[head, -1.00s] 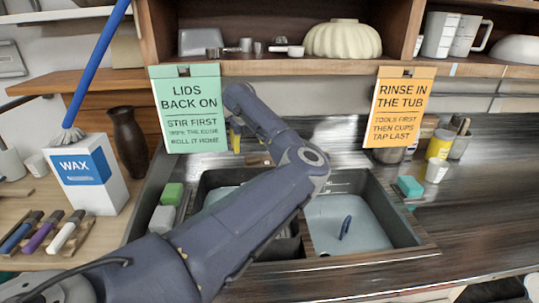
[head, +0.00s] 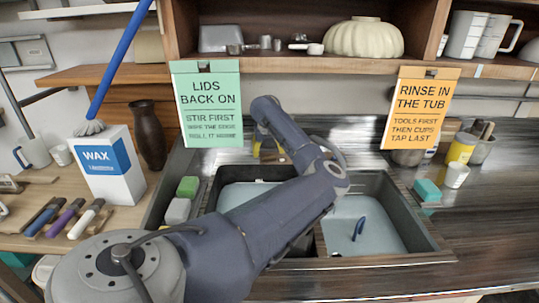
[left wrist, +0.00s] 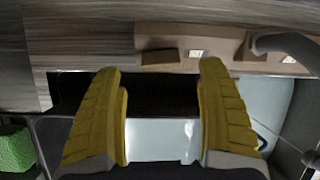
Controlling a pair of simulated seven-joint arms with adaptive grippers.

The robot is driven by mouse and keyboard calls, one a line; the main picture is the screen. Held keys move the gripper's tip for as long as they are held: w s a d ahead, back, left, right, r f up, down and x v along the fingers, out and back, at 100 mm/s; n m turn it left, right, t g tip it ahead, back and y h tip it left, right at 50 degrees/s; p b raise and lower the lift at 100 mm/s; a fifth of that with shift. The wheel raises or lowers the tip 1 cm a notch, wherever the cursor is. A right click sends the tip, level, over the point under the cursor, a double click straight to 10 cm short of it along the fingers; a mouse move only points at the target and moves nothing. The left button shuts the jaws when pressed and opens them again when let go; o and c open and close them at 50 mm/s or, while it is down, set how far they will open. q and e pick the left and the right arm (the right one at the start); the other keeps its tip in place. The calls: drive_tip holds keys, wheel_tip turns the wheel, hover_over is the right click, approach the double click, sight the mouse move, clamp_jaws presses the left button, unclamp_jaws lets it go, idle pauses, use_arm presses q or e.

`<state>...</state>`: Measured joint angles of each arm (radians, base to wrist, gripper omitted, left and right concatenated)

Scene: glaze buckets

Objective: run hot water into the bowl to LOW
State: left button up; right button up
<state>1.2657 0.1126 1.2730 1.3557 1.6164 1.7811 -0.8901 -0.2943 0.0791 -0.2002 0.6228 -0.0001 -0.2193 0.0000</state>
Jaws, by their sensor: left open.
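My left gripper (head: 267,146) reaches over the back of the sink, mostly hidden behind my own arm in the head view. In the left wrist view its two yellow fingers (left wrist: 160,70) are apart with nothing between them. Beyond them is a brown ledge (left wrist: 110,62) with a raised block (left wrist: 160,57), a white label (left wrist: 196,53) and a grey curved pipe (left wrist: 285,42), which looks like the tap's spout. The sink's right basin (head: 375,215) has a pale blue inside and holds a dark blue loop (head: 358,229). My arm covers much of the left basin (head: 238,192). No level mark is readable.
A green sponge (head: 187,187) and a pale block (head: 177,211) sit left of the sink. A teal block (head: 427,190), cups and a yellow can (head: 460,148) stand right. Two hanging signs, green (head: 208,105) and orange (head: 421,108), flank the arm. A wax box (head: 110,165) stands left.

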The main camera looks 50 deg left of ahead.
sight(269, 159)
use_arm(q)
drive_tip(key=shift+x, duration=2.45)
